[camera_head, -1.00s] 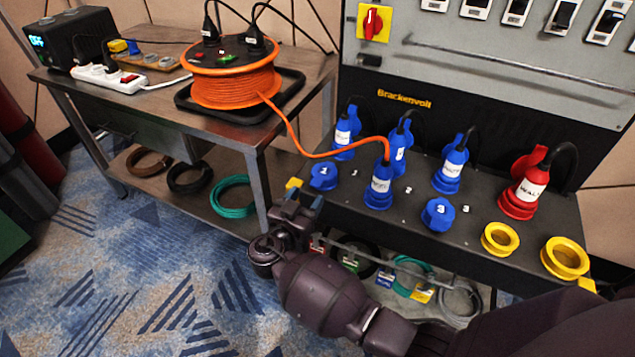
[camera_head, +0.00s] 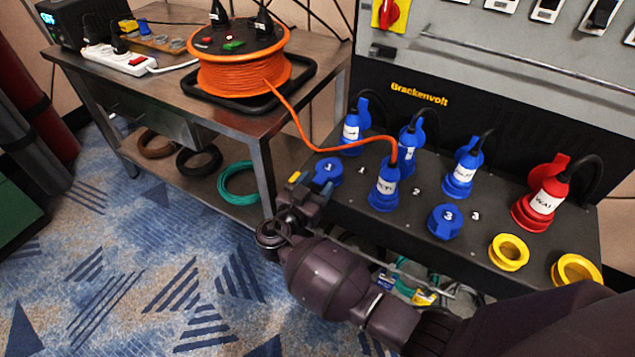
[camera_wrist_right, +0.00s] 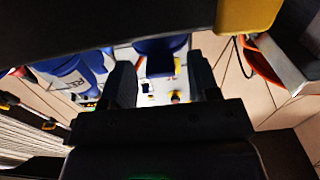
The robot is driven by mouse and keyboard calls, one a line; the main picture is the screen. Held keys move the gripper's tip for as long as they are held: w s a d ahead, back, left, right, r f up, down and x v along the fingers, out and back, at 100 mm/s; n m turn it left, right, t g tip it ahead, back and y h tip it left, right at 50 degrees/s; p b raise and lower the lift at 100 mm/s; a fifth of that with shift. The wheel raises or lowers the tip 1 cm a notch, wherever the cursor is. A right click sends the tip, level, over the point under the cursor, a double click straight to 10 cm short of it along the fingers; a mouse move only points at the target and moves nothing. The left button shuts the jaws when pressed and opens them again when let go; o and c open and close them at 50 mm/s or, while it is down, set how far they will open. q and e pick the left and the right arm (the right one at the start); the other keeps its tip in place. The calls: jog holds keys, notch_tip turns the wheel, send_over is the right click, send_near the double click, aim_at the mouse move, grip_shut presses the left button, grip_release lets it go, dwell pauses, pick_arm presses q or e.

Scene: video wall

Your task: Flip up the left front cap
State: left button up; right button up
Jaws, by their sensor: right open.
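The left front cap (camera_head: 328,170) is a blue round cap marked 1 at the left front of the dark panel ledge. It looks closed, and its lower edge is close to my right gripper. My right gripper (camera_head: 314,194) is open at the ledge's front edge, just below the cap. In the right wrist view the two dark fingers (camera_wrist_right: 160,72) stand apart, with a blue part (camera_wrist_right: 160,56), probably the cap's tab, showing between them. I cannot tell whether they touch it. My left gripper is not in view.
A blue plug (camera_head: 383,185) with an orange cable stands right of the cap. Another blue cap (camera_head: 445,221), marked 3, and yellow rings (camera_head: 508,252) lie farther right. A metal table (camera_head: 150,85) with an orange cable reel (camera_head: 240,78) stands at left.

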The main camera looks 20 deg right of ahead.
grip_shut()
dwell(0.3)
